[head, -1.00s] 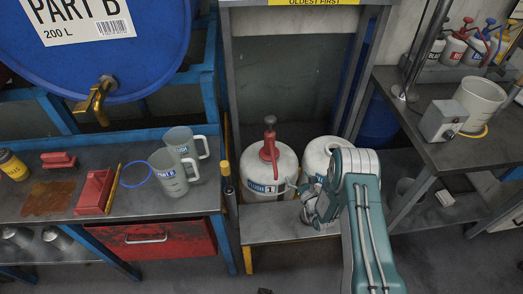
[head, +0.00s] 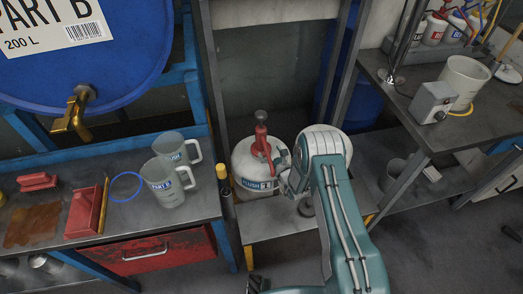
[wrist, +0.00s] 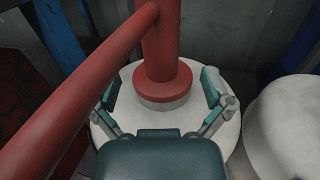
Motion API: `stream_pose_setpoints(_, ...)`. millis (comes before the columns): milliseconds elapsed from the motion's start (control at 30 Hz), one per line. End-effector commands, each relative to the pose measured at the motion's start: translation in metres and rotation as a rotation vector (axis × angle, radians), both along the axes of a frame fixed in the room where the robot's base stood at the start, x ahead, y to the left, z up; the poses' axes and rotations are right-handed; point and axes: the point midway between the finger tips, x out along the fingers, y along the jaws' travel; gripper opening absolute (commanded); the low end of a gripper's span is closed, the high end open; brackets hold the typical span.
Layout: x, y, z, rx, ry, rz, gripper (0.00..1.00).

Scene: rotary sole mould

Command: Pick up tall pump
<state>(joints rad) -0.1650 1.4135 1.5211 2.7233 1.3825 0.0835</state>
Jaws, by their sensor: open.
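The tall red pump (head: 261,140) with a dark knob on top stands upright on a white container (head: 243,160) with a blue label, on the low shelf. In the wrist view the pump's thick red column (wrist: 160,50) rises from a red collar, and a red spout tube crosses to the lower left. My gripper (wrist: 161,87) is open, its two fingers spread to the left and right of the collar above the white container. No contact with the pump shows. In the head view my gripper (head: 287,178) is at the container's right front, partly hidden by my arm.
A second white container (head: 322,130) stands close on the right, mostly behind my arm. Shelf posts flank the containers. A yellow-capped bottle (head: 223,178) is at the left post. The left bench (head: 130,225) holds jugs and red items.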

Motion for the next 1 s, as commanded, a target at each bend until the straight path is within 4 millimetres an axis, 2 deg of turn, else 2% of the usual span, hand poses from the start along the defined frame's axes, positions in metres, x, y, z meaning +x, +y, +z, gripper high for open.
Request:
stream_pose_setpoints(400, 0.043, 0.026, 0.003, 0.0, 0.0, 0.001, 1.0)
stream_pose_setpoints(700, 0.048, 0.028, 0.004, 0.001, 0.001, 0.0, 1.0)
stream_pose_setpoints(733, 0.047, 0.028, 0.004, 0.001, 0.001, 0.0, 0.91)
stream_pose_setpoints(767, 0.047, 0.028, 0.004, 0.0, 0.0, 0.0, 0.78)
stream_pose_setpoints(800, 0.047, 0.028, 0.004, 0.0, 0.0, 0.0, 0.6)
stream_pose_setpoints(867, 0.047, 0.028, 0.004, 0.0, 0.0, 0.0, 0.33)
stream_pose_setpoints(900, 0.047, 0.028, 0.004, -0.001, 0.001, 0.0, 0.15)
stream_pose_setpoints(933, 0.047, 0.028, 0.004, -0.001, 0.001, 0.0, 0.02)
stream_pose_setpoints(1000, 0.047, 0.029, 0.004, -0.001, 0.001, 0.0, 0.02)
